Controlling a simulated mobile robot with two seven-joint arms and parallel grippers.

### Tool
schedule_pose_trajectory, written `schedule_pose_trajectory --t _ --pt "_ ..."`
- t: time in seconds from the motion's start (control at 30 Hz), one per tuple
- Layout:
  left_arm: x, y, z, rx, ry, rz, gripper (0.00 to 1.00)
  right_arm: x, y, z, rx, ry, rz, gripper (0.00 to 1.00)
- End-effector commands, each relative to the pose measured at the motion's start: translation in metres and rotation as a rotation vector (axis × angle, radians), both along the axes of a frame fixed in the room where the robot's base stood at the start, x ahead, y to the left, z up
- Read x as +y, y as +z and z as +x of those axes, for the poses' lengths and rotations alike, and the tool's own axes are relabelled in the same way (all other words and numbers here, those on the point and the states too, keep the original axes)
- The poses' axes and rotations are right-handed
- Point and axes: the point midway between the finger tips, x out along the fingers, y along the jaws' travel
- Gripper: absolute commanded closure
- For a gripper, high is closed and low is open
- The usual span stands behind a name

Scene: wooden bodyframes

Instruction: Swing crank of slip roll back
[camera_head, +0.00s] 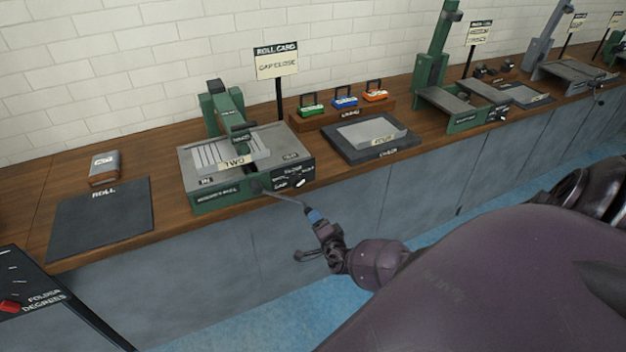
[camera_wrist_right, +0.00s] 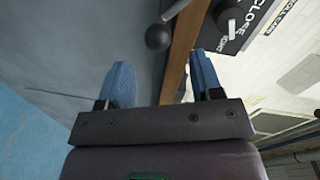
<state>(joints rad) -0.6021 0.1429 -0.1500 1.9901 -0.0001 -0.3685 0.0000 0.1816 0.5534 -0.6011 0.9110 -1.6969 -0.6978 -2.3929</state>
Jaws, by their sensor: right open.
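The green and grey slip roll (camera_head: 245,160) stands on the wooden bench, left of centre in the head view. Its thin grey crank (camera_head: 285,199) slants down and right from the front face, past the bench edge. My right gripper (camera_head: 314,216) is at the crank's outer end in the head view, which hides that end. In the right wrist view, my right gripper (camera_wrist_right: 162,80) has its blue fingers apart with nothing between them. The crank's dark ball knob (camera_wrist_right: 158,37) shows just beyond the fingertips, roughly between them. My left gripper is not in view.
A sign on a post (camera_head: 277,62) stands behind the slip roll. A dark mat (camera_head: 100,217) lies left of it, and a tray (camera_head: 368,137) with a grey sheet is to its right. Grey cabinet fronts (camera_head: 225,275) drop below the bench edge. The blue floor in front is open.

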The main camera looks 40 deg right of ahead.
Motion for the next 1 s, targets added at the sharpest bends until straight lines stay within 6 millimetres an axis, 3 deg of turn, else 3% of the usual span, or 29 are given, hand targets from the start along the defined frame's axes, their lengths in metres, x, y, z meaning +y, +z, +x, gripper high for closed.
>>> schedule_pose_trajectory --t 0.1,0.33,1.0 --pt "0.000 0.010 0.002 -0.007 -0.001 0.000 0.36 0.005 0.004 -0.019 0.002 -0.001 0.001 0.40" --pt "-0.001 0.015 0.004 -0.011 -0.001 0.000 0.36 0.011 0.005 -0.039 0.001 -0.001 0.000 0.40" --pt "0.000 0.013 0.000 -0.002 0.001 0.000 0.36 0.012 0.004 -0.041 0.000 -0.001 0.002 0.40"
